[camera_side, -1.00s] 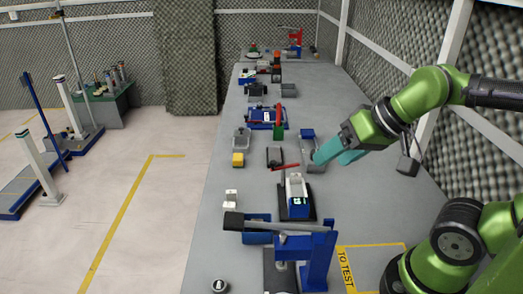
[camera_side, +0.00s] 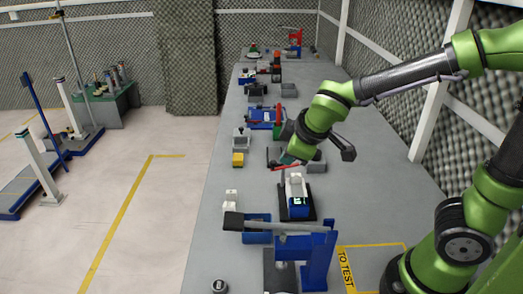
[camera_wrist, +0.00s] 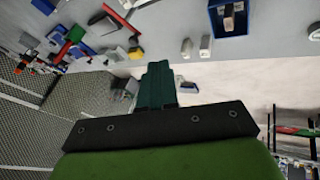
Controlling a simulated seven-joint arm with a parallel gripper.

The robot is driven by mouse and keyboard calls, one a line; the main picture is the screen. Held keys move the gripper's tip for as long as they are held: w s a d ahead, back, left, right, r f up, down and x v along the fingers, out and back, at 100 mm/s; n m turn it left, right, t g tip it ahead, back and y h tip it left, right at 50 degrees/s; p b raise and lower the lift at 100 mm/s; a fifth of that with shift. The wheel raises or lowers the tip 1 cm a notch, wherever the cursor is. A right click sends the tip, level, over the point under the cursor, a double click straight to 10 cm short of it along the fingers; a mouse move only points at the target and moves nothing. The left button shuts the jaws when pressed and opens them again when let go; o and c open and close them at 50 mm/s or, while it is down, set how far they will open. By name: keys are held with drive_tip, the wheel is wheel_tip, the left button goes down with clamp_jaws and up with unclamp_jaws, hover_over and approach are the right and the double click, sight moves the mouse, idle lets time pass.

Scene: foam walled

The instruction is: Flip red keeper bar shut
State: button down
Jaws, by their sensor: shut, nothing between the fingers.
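A thin red bar (camera_side: 282,166) lies across the bench in the side view, by a dark block (camera_side: 272,158) and just behind a white and blue device (camera_side: 297,190) on a black base. A red bar (camera_wrist: 121,19) also shows near the top of the wrist view; I take it to be the same one. My gripper (camera_side: 286,158) points down close to the bar, partly hidden by my wrist. In the wrist view its teal fingers (camera_wrist: 158,68) are shut together with nothing between them. I cannot tell whether they touch the bar.
A blue tray with a red bar (camera_side: 263,118) sits farther back. A yellow block (camera_side: 238,160) lies at the left, white blocks (camera_side: 231,198) nearer. A blue press (camera_side: 318,258) stands in front.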

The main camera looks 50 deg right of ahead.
drive_tip(key=shift+w+r, duration=0.15)
drive_tip(key=w+d+f, duration=0.4)
drive_tip(key=w+f, duration=0.3)
drive_tip(key=f, duration=0.2)
drive_tip(key=shift+w+d, duration=0.35)
